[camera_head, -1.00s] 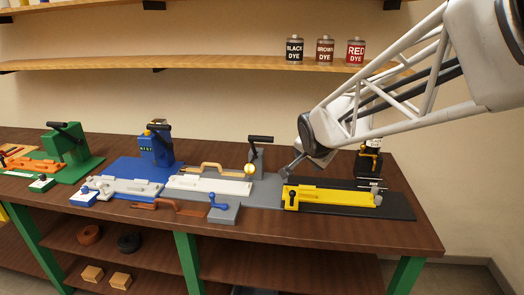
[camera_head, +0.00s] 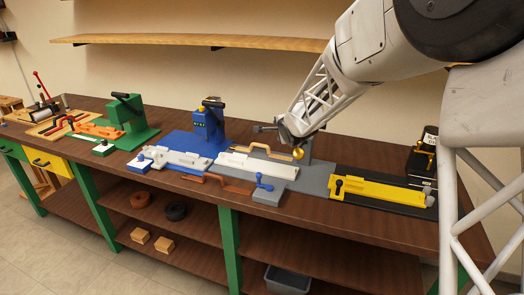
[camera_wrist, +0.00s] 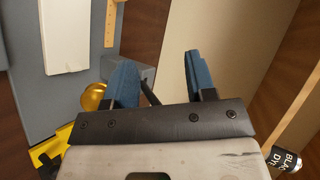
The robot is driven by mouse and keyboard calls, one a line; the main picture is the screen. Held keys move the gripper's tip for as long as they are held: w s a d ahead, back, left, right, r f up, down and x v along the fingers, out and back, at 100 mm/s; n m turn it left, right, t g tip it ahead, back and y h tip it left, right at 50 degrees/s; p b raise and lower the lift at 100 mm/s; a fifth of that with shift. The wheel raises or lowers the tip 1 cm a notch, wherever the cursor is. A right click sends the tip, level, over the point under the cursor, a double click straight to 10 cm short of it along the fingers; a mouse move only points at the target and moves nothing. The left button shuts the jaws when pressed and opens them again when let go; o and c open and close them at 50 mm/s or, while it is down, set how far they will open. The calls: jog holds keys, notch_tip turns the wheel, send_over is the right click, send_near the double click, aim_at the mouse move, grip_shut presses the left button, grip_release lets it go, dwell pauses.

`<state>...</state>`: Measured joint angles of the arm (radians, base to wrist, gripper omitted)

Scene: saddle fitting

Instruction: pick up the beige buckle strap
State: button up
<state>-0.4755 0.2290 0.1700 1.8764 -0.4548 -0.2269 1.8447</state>
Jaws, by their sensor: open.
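The beige buckle strap (camera_head: 250,148) lies along the back edge of a white block on the grey station, beside a round brass knob (camera_head: 298,153). Part of the strap shows at the top of the wrist view (camera_wrist: 111,22). My gripper (camera_head: 262,128) is above and behind the strap, apart from it. In the wrist view my gripper (camera_wrist: 158,62) has its two blue fingers spread with nothing between them. The strap lies to the left of the fingers there.
The white block (camera_head: 255,165) and a grey press (camera_head: 305,147) stand close to the strap. A brown strap (camera_head: 225,186) lies in front. A yellow fixture (camera_head: 375,193) is to the right and a blue press (camera_head: 208,122) to the left. A shelf (camera_head: 200,40) hangs behind.

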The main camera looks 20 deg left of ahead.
aim_at(259, 145)
jog(key=w+a+f+m+y, duration=0.1)
jog(key=w+a+f, duration=0.2)
jog(key=f, duration=0.2)
jog(key=w+a+f+m+y, duration=0.1)
jog(key=w+a+f, duration=0.2)
jog(key=f, duration=0.1)
jog(key=w+a+f+m+g+y, duration=0.1)
jog(key=w+a+f, duration=0.1)
jog(key=f, duration=0.3)
jog(key=shift+w+a+f+m, duration=0.15)
jog(key=shift+w+a, duration=0.05)
jog(key=shift+w, duration=0.2)
jog(key=shift+w+a+f+m, duration=0.15)
jog(key=shift+w+a, duration=0.05)
jog(key=shift+w, duration=0.2)
jog(key=shift+x, duration=1.25)
jog(key=shift+a, duration=0.1)
jog(key=shift+x, duration=2.55)
jog(key=shift+c, duration=0.2)
grip_shut()
